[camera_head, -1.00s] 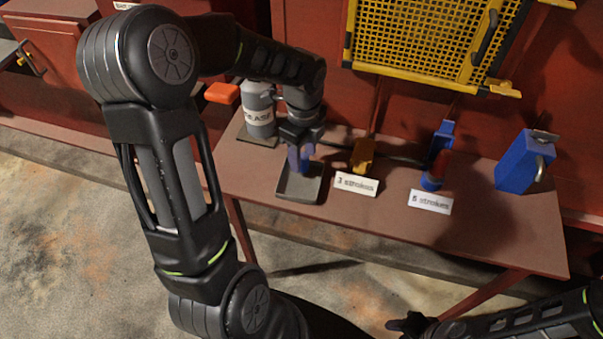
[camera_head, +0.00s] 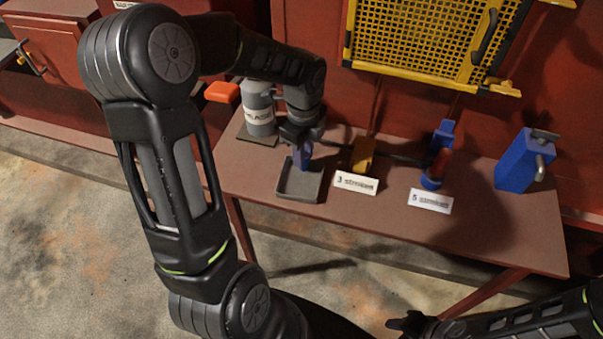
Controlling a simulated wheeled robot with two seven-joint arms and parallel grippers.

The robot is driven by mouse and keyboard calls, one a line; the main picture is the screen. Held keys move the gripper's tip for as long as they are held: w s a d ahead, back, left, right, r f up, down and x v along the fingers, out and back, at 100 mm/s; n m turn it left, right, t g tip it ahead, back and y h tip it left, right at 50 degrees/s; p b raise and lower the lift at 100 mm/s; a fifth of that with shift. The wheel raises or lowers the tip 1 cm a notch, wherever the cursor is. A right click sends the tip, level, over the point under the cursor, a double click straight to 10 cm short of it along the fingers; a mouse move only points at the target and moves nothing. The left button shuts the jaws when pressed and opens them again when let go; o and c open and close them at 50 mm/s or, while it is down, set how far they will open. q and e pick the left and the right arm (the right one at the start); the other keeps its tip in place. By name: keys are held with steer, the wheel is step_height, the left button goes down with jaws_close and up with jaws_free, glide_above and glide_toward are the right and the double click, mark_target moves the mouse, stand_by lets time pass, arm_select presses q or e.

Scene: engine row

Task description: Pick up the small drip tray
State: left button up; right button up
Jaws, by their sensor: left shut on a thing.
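The small drip tray (camera_head: 286,196) is a shallow dark grey square tray at the front left part of the brown bench. A blue upright piece (camera_head: 303,158) stands at its back part, partly hidden by my gripper. My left gripper (camera_head: 301,147) points down from above and is shut on this blue piece, over the tray. From this view I cannot tell whether the tray touches the bench. My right gripper (camera_head: 407,324) is low at the bottom edge of the view, away from the bench; its jaws are too dark to read.
A grey grease can (camera_head: 258,108) stands left of the tray. A "3 strokes" card (camera_head: 356,183), a yellow fitting (camera_head: 363,155), a "5 strokes" card (camera_head: 430,201), a blue-and-red fitting (camera_head: 438,160) and a blue block (camera_head: 518,163) are to the right. The bench (camera_head: 400,228) front is clear.

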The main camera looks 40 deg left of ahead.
arm_select(q)
jaws_close()
stand_by(0.3)
step_height(320, 180, up, 10)
steer(key=shift+r, duration=0.1)
stand_by(0.4)
stand_by(0.4)
